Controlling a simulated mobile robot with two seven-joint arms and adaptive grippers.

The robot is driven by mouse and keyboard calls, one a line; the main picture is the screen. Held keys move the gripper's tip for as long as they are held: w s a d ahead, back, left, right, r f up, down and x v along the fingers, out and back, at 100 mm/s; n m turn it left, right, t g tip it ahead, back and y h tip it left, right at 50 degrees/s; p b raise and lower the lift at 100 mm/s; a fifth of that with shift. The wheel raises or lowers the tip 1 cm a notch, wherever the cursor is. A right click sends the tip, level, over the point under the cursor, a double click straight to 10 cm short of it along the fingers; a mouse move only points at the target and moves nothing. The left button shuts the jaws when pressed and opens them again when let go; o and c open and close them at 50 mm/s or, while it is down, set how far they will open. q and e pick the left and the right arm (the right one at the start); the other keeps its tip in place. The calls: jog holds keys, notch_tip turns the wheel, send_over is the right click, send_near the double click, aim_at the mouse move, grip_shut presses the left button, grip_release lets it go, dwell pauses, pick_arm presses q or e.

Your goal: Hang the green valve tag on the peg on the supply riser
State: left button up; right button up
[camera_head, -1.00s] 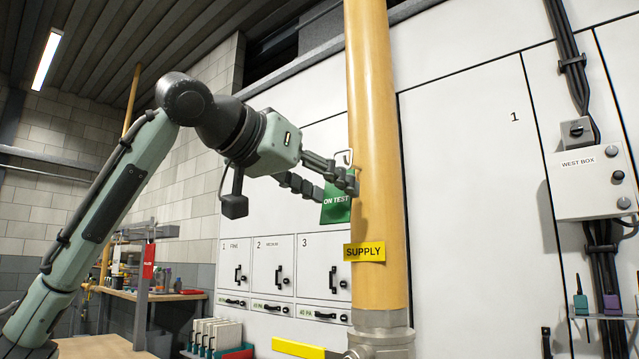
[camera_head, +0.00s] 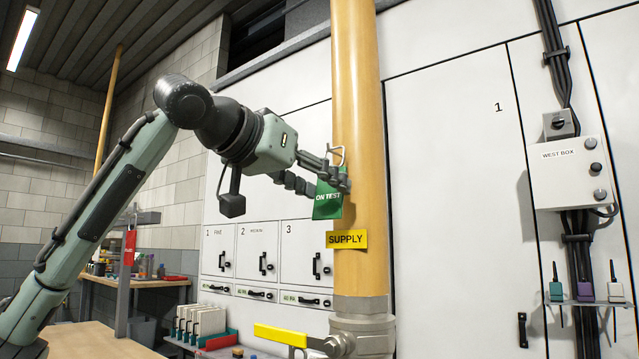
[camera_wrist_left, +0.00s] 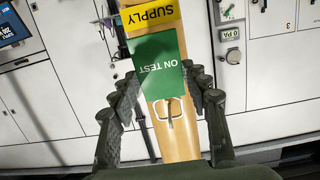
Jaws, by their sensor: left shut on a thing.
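The green valve tag (camera_head: 327,200), marked "ON TEST", hangs at the front left of the yellow supply riser (camera_head: 359,110), above the yellow "SUPPLY" label (camera_head: 347,239). My left gripper (camera_head: 335,181) is shut on the tag near its upper end. A pale wire loop (camera_head: 337,155) stands up above the fingers. In the left wrist view the tag (camera_wrist_left: 158,62) lies in front of the riser between the fingers (camera_wrist_left: 165,80), with the wire loop (camera_wrist_left: 171,122) below it. I cannot make out the peg or whether the loop is around it. My right gripper is not in view.
A yellow lever handle (camera_head: 280,335) projects left from the fitting (camera_head: 361,325) at the riser's foot. White cabinet doors (camera_head: 260,252) stand behind the arm. The West Box (camera_head: 571,172) is on the right. The white panel (camera_head: 445,190) right of the riser is clear.

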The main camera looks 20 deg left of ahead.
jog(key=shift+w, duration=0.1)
pick_arm(q)
jog(key=o, duration=1)
jog(key=shift+s, duration=0.15)
jog(key=v, duration=1.2)
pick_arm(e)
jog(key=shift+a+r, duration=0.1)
